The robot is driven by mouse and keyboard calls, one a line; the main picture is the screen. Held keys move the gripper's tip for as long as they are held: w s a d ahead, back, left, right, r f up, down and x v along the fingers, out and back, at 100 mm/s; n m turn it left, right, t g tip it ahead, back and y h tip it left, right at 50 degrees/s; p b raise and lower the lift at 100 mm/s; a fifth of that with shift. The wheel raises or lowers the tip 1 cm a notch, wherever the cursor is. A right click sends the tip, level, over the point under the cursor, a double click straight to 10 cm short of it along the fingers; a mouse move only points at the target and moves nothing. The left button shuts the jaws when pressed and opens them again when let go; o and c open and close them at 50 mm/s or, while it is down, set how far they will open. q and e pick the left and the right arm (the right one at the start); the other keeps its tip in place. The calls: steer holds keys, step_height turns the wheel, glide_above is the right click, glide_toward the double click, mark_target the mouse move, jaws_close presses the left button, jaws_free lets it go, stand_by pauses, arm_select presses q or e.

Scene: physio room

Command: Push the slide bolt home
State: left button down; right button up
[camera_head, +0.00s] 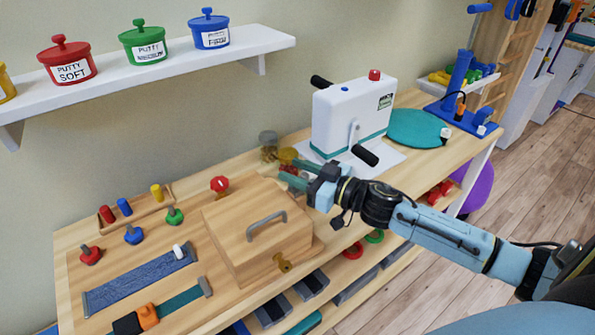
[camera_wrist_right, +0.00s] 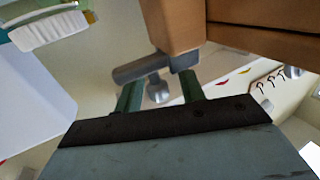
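A wooden box (camera_head: 248,222) with a grey handle (camera_head: 265,228) on its lid stands on the workbench. My right gripper (camera_head: 290,172) is at the far right side of the box, with its green fingers apart. In the right wrist view, a grey metal bar with a round knob (camera_wrist_right: 158,91), which looks like the slide bolt, lies at the wooden corner (camera_wrist_right: 178,25). The knob is between the two fingers of my right gripper (camera_wrist_right: 160,92), with gaps visible beside it. In the head view the bolt is not clearly visible. My left gripper is out of view.
A white machine (camera_head: 352,115) with black crank handles stands close behind my right gripper. A brass catch (camera_head: 283,263) sticks out from the box front. A denim strip (camera_head: 138,282) and coloured knobs lie to the left. A shelf (camera_head: 150,70) with putty pots hangs above.

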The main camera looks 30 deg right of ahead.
steer(key=shift+c, duration=0.5)
jaws_close()
